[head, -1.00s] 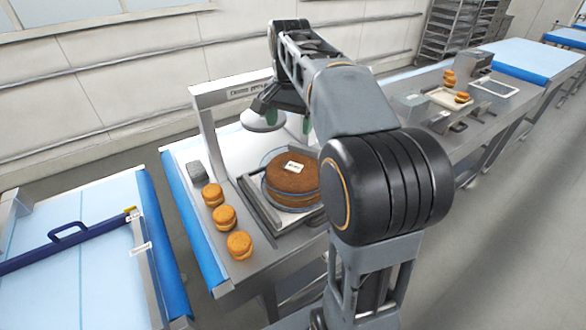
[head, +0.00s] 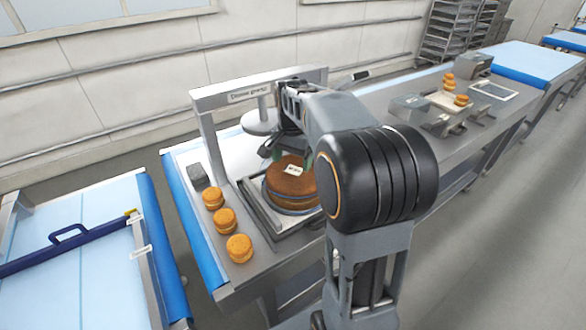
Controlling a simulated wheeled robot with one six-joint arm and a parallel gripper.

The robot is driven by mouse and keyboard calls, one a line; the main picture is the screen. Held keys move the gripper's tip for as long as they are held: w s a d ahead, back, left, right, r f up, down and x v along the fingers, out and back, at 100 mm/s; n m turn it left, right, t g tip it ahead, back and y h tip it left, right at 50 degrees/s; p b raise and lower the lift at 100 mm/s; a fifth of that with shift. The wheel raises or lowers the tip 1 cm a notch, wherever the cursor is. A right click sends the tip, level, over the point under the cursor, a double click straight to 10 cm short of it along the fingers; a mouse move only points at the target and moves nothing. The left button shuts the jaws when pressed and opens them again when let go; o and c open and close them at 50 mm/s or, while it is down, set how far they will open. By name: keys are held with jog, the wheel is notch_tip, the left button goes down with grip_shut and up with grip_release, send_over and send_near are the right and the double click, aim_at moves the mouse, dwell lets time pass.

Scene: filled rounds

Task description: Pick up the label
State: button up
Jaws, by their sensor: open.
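The label (head: 293,169) is a small white tag with dark print, lying on top of the round brown cake (head: 284,183). My gripper (head: 292,157) is open just above and behind the label in the head view, with its green fingertips apart and nothing seen between them. I cannot tell how much height lies between the fingertips and the label. My arm hides the cake's right edge.
The cake sits on a metal tray (head: 259,221) under a grey arch (head: 203,130) with a white disc (head: 259,122) hanging from it. Several small round cakes (head: 224,221) line the tray's left. A grey block (head: 198,174) stands behind them.

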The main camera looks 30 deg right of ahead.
aim_at(293, 170)
jog(key=shift+f, duration=1.2)
jog(key=shift+f, duration=0.1)
jog(key=c, duration=0.7)
